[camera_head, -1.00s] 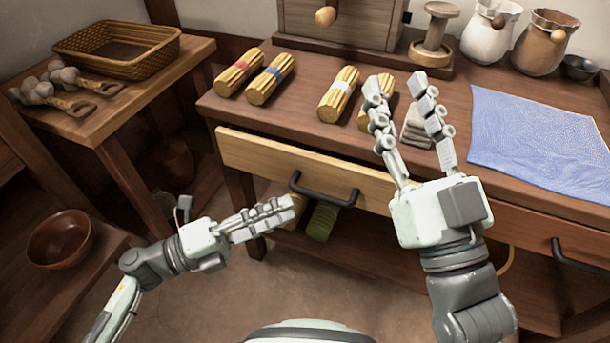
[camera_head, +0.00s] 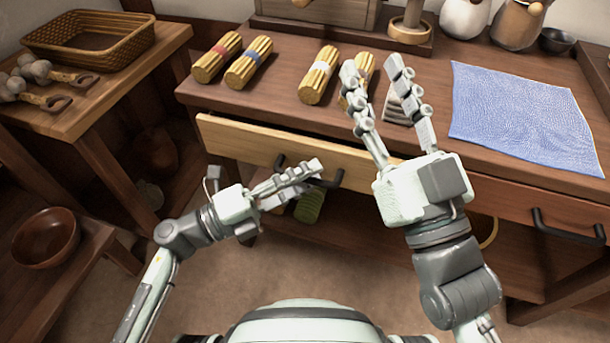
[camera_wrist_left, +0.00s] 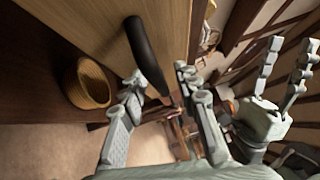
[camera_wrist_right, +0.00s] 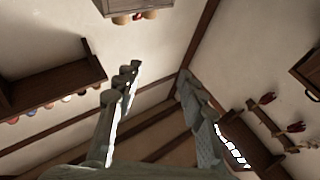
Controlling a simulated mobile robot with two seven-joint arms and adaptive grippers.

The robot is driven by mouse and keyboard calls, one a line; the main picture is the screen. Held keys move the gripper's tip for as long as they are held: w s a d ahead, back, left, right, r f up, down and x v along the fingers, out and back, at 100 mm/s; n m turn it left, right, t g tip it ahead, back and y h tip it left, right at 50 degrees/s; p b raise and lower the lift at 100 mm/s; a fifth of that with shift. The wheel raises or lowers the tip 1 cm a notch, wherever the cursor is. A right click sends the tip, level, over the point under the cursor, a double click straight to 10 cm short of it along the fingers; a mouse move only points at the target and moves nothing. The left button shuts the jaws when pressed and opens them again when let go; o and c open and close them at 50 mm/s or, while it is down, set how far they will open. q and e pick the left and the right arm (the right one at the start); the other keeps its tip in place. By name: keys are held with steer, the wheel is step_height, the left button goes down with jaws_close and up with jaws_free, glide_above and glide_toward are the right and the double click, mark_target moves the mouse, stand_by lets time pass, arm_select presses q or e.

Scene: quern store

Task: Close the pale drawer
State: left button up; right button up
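The pale drawer (camera_head: 240,142) is under the worktop at left. It stands slightly open, with a dark gap above its front. Its black bar handle (camera_head: 280,163) is partly hidden by my left gripper (camera_head: 315,173), whose fingers are at the handle. In the left wrist view, the handle (camera_wrist_left: 146,50) reaches between the two parted fingers of the left gripper (camera_wrist_left: 160,78); I cannot tell whether they touch it. My right gripper (camera_head: 372,68) is raised over the worktop, open and empty. Its parted fingers also show in the right wrist view (camera_wrist_right: 158,85).
The worktop (camera_head: 270,112) bears several tied bundles (camera_head: 318,75), a grey stack (camera_head: 398,108) and a blue cloth (camera_head: 520,115). A second drawer handle (camera_head: 568,232) is at right. A side table (camera_head: 90,115) with a basket (camera_head: 90,40) stands at left, above a brown bowl (camera_head: 45,238).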

arm_select(q)
jaws_close()
arm_select(e)
steer(key=shift+r, duration=0.3)
arm_select(q)
steer(key=w, duration=0.2)
steer(key=shift+w+d, duration=0.3)
steer(key=shift+o, duration=0.6)
jaws_free()
steer(key=shift+d, duration=0.1)
arm_select(e)
steer(key=shift+w+a+f+g, duration=0.15)
steer(key=shift+f+g, duration=0.15)
steer(key=shift+f, duration=0.35)
